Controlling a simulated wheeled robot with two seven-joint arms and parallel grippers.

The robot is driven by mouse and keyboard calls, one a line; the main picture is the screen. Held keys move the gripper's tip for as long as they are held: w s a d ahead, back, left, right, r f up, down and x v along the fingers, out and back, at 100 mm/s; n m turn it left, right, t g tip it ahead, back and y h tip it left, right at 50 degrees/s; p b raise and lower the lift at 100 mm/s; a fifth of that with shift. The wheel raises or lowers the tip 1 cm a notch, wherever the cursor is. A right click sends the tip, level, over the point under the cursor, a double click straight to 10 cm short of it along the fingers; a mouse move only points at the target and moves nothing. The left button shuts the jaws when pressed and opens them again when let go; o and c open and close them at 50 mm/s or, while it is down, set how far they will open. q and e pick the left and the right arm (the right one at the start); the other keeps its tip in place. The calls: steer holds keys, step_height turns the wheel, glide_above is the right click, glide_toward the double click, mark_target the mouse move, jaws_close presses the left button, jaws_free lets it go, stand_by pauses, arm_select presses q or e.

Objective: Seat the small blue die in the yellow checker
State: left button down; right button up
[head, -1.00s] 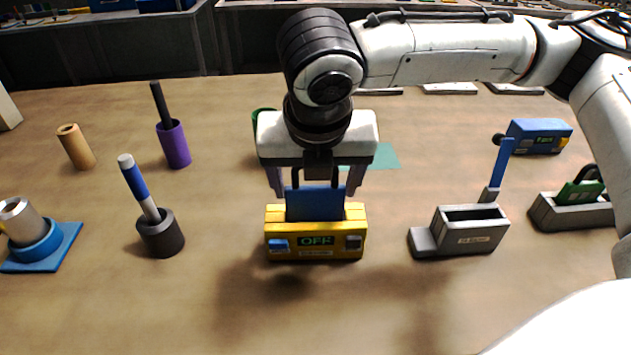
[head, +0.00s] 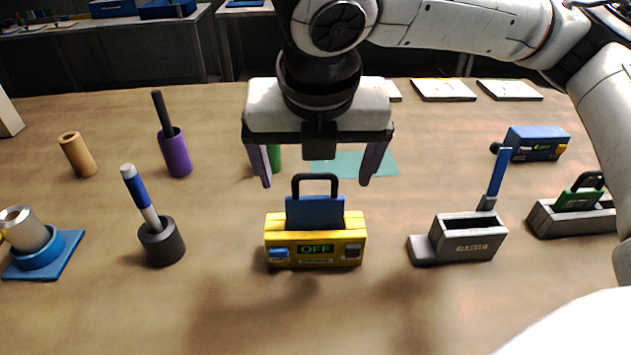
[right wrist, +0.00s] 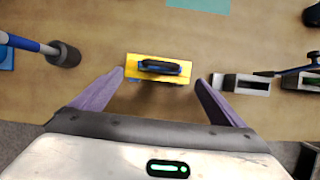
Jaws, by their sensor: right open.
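The small blue die (head: 315,213) with a dark loop handle stands upright in the slot of the yellow checker (head: 350,232). The checker's display reads OFF. In the right wrist view the handle (right wrist: 160,66) shows from above over the yellow checker (right wrist: 184,75). My right gripper (head: 318,182) is open and empty, raised above the die, with its purple fingers wide apart on either side of the handle and clear of it. The gripper fingers also show in the right wrist view (right wrist: 158,88). My left gripper is not in view.
Right of the checker stand a grey holder (head: 468,240) with a blue lever, a grey holder with a green die (head: 578,200), and a blue device (head: 538,142). At left are a pen in a dark cup (head: 162,245) and a purple cup (head: 176,155). A teal mat (head: 350,163) lies behind.

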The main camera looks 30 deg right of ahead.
steer(key=v, duration=0.5)
steer(key=shift+s, duration=0.1)
stand_by(0.4)
